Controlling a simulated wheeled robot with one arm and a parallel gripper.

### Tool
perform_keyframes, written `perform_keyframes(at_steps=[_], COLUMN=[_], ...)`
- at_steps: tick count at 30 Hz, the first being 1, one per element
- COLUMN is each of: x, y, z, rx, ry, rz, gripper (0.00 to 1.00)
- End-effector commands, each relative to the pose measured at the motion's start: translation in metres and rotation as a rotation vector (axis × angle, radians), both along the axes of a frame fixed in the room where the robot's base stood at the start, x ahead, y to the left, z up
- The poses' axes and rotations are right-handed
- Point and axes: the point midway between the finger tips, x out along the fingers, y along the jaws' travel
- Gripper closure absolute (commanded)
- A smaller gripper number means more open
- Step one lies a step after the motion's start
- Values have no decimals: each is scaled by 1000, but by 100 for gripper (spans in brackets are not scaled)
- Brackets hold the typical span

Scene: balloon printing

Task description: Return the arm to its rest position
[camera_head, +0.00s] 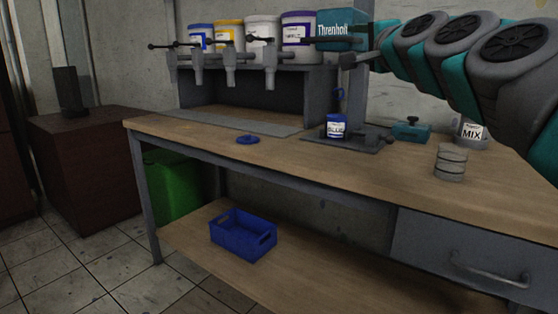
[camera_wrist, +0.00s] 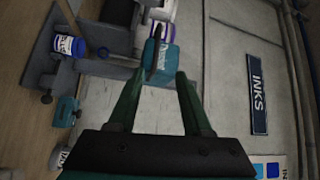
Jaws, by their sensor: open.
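My arm (camera_head: 455,50) reaches in from the upper right of the head view, raised above the workbench (camera_head: 300,160). Its end is near the teal machine head in that view, and I cannot make out the fingertips there. In the wrist view my gripper (camera_wrist: 158,82) has its two green fingers apart with nothing between them. Beyond them show the wall and the teal machine head (camera_wrist: 165,55). I cannot tell how far the gripper is from it.
A blue-labelled jar (camera_head: 336,127) stands on the machine's base plate. A blue lid (camera_head: 247,139), grey stacked discs (camera_head: 451,162) and the MIX container (camera_head: 471,132) are on the bench. Ink buckets (camera_head: 262,29) stand on the dispenser shelf. A blue crate (camera_head: 232,240) sits on the lower shelf.

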Motion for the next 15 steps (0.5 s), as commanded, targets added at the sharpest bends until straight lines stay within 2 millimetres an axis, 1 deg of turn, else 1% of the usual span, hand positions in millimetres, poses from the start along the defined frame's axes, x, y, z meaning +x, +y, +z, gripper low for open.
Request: perform_keyframes(at_steps=[1, 5, 8, 11, 14, 15], x=[0, -4, -8, -13, -23, -28], y=[5, 19, 31, 44, 58, 63], z=[-10, -32, -54, -82, -115, -129], rx=[-22, -85, -145, -213, -291, -327], ry=[19, 64, 107, 162, 225, 251], rz=[10, 40, 68, 101, 144, 162], gripper=[50, 50, 50, 50, 50, 50])
